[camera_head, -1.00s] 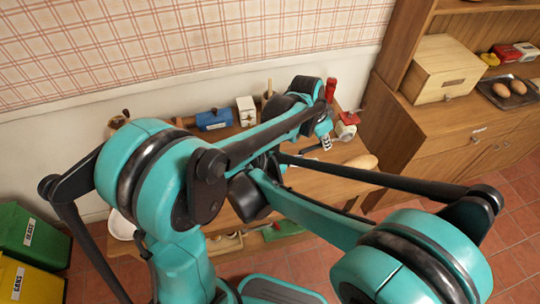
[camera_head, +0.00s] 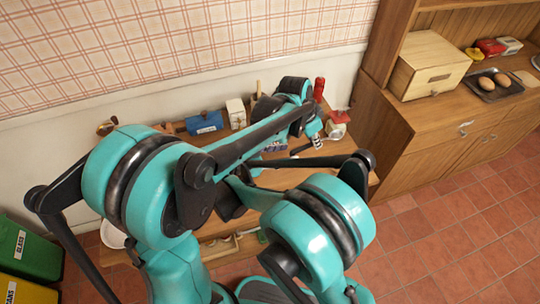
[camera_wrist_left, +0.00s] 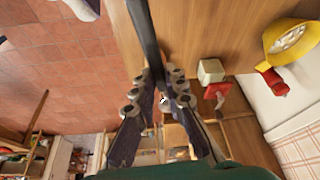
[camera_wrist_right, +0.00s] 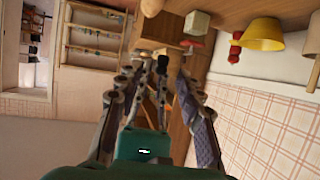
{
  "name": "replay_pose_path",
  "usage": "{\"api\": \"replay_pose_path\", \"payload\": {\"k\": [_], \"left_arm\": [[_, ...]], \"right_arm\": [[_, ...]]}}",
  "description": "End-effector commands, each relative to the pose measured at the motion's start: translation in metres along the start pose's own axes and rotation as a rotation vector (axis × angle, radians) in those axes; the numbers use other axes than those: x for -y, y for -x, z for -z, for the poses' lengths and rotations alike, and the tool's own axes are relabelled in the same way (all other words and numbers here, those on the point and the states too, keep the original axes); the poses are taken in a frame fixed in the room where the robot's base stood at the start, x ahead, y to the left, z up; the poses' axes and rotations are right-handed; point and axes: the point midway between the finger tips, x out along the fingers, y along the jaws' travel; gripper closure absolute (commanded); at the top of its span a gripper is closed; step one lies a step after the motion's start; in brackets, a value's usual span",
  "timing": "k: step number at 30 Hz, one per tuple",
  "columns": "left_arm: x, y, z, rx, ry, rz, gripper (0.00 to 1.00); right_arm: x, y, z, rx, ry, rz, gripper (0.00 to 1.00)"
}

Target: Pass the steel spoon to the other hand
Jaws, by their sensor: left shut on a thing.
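My left gripper (camera_wrist_left: 164,88) is shut on a long dark grey bar that looks like the steel spoon (camera_wrist_left: 146,40). In the left wrist view it runs from between the fingertips to the top edge; its far end is out of view. My right gripper (camera_wrist_right: 157,72) is open, its fingers apart. A small dark piece (camera_wrist_right: 164,68) shows between them; I cannot tell whether it is the spoon. In the head view my arms hide most of both grippers, and I cannot make out the spoon clearly.
The wooden table carries a blue box (camera_head: 205,122), a white box (camera_head: 235,113), a red bottle (camera_head: 318,88) and a red item (camera_head: 340,117) along the back. A wooden cabinet (camera_head: 440,135) stands at right. Green bin (camera_head: 28,245) and yellow bin stand at lower left.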

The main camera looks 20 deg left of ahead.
Motion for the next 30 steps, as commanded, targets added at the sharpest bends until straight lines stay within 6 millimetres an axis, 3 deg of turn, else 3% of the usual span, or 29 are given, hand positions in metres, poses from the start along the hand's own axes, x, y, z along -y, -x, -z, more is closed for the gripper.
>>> {"api": "replay_pose_path", "payload": {"k": [6,18,19,23,26,27,30], "left_arm": [[0.0,0.0,0.0,0.0,0.0,0.0,1.0],[0.0,0.0,0.0,0.0,0.0,0.0,1.0],[0.0,0.0,0.0,0.0,0.0,0.0,1.0],[0.0,0.0,0.0,0.0,0.0,0.0,1.0],[0.0,0.0,0.0,0.0,0.0,0.0,1.0],[0.0,0.0,0.0,0.0,0.0,0.0,0.85],[0.0,0.0,0.0,0.0,0.0,0.0,0.64]], "right_arm": [[0.0,-0.03,0.0,0.0,-0.001,-0.001,0.63],[0.0,-0.038,0.0,0.0,0.001,0.0,0.63],[0.0,-0.038,0.0,0.0,0.001,0.0,0.66],[0.0,-0.038,0.0,0.0,0.001,0.001,1.0],[0.0,-0.038,0.0,0.0,0.001,0.001,1.0],[0.0,-0.038,0.0,0.0,0.001,0.001,1.0],[0.0,-0.038,0.0,0.0,0.001,0.001,1.0]]}}
